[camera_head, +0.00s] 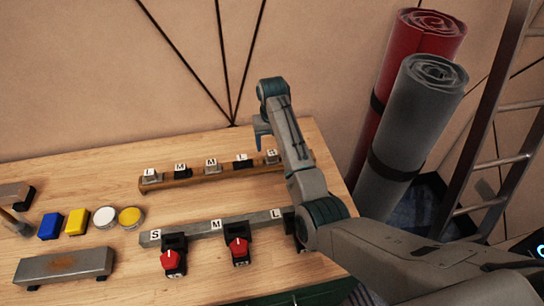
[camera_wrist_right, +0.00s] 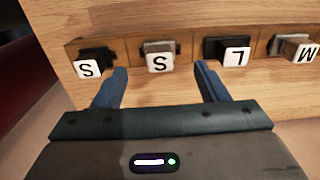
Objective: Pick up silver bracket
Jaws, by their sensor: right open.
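A wooden rack (camera_head: 225,174) holds a row of small silver and black brackets with white letter tags. The silver ones are tagged L (camera_head: 150,175), M (camera_head: 211,166) and S (camera_head: 272,158); the black M (camera_head: 180,172) and black L (camera_head: 240,163) sit between them. My right gripper (camera_head: 262,130) is above the rack's right end, near the silver S bracket. In the right wrist view, the open, empty fingers (camera_wrist_right: 162,78) point at the silver S bracket (camera_wrist_right: 158,47), one to each side and apart from it. A black S bracket (camera_wrist_right: 97,54) is beside it. My left gripper is out of view.
A grey rail (camera_head: 190,231) with black clamps and red knobs (camera_head: 239,247) stands in front. A rusty grey bar (camera_head: 65,265), blue box (camera_head: 50,226), yellow box (camera_head: 77,222) and round tins (camera_head: 131,217) are left. Rolled mats (camera_head: 410,130) stand beyond the table's right edge.

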